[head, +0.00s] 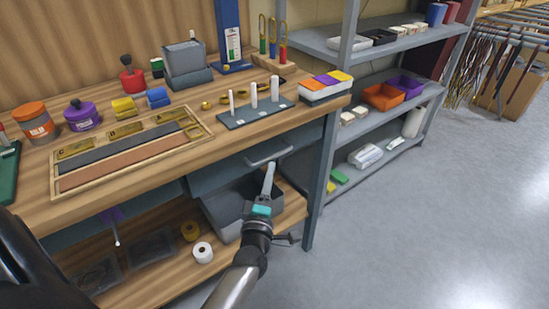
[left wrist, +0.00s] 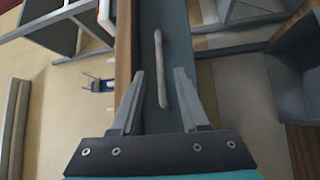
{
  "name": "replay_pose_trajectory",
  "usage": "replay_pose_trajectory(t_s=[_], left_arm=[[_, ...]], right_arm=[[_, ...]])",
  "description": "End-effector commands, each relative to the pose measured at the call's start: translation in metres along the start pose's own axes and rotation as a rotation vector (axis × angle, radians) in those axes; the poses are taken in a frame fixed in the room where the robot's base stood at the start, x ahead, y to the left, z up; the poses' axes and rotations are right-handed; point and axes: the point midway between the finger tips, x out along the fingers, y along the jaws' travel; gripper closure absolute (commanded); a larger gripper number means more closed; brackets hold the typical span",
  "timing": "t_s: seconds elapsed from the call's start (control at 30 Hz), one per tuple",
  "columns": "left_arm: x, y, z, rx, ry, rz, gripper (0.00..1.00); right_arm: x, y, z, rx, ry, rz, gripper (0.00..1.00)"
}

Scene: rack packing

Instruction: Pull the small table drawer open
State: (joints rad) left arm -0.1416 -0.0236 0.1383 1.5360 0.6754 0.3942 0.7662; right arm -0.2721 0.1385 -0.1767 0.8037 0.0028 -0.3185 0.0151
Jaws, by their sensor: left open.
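The small drawer (head: 218,174) has a blue-grey front under the wooden tabletop, with a pale bar handle (head: 268,152) on it. In the left wrist view the drawer front (left wrist: 150,25) runs up the middle and the handle (left wrist: 160,68) stands lengthwise on it. My left gripper (head: 270,166) is just in front of and below the handle in the head view. In the left wrist view its open fingers (left wrist: 160,74) lie one on each side of the handle's lower part, with gaps on both sides. No contact shows. My right gripper is not in view.
The workbench (head: 150,190) carries a wooden tray, jars and a peg block (head: 255,110). A grey bin (head: 222,212) and tape rolls (head: 202,252) sit on the shelf below. A metal shelf unit (head: 350,80) stands at the right. The floor (head: 430,210) in front is clear.

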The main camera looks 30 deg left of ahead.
Motion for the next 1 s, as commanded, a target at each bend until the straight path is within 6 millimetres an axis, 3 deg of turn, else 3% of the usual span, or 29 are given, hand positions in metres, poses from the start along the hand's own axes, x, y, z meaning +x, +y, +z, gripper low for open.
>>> replay_pose_trajectory(t_s=[0.2, 0.4, 0.9, 1.0], left_arm=[[0.040, -0.001, 0.001, 0.001, 0.000, 0.002, 0.55], [0.064, -0.001, 0.000, 0.002, 0.000, 0.001, 0.55], [0.075, 0.000, 0.000, 0.002, -0.001, -0.001, 0.55], [0.075, 0.000, 0.000, 0.002, -0.001, -0.001, 0.67]], right_arm=[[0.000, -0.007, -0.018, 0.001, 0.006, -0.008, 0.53], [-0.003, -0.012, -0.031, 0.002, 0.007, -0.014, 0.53], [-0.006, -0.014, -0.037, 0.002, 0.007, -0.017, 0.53], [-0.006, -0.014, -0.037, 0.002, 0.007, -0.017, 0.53]])
